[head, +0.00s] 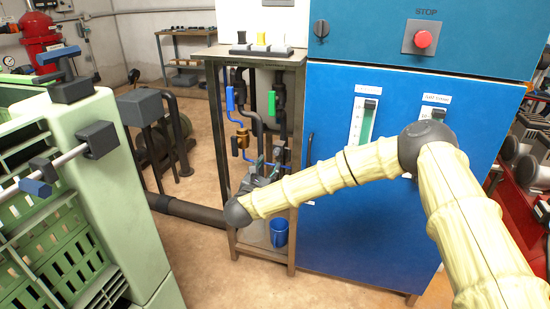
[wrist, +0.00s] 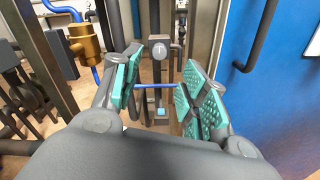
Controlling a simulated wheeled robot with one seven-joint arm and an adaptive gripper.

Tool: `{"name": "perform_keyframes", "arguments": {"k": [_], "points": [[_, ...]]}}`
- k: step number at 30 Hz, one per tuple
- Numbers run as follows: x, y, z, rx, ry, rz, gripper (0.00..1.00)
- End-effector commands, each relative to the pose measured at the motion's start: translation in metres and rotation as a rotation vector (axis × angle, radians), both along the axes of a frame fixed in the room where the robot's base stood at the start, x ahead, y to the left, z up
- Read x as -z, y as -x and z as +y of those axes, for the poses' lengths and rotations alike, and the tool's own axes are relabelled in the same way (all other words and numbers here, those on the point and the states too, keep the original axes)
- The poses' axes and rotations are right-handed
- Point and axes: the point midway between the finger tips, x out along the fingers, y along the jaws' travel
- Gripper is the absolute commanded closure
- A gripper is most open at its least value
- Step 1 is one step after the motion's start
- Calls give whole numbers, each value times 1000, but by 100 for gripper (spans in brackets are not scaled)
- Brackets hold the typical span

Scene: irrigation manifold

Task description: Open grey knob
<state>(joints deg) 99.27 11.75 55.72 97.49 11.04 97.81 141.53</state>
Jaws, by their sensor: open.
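A dark grey fitting with a small light oval face, which may be the grey knob (wrist: 159,48), sits on an upright grey pipe in the wrist view. It lies ahead between my fingertips, apart from them. My gripper (wrist: 156,88) is open, with teal pads on either side and nothing held. A thin blue tube (wrist: 156,86) crosses behind the gap, and a small light-blue square (wrist: 160,112) shows below it. In the head view my arm reaches to the lower part of the pipe stand, and the gripper is hard to make out there among the grey parts.
A metal frame (head: 216,130) surrounds the pipes. A blue handle (head: 230,98), a green handle (head: 271,103) and a brass fitting (wrist: 84,44) are close by. The blue cabinet (head: 340,220) stands right of the stand. A green crate (head: 80,230) is at left.

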Motion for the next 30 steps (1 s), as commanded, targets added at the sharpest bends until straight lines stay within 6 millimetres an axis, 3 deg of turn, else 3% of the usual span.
{"name": "perform_keyframes", "arguments": {"k": [15,21,30], "points": [[1,-74,-25,0,3,1,56],[0,-85,-28,-1,3,1,56],[1,-87,-28,-2,3,1,56]]}}
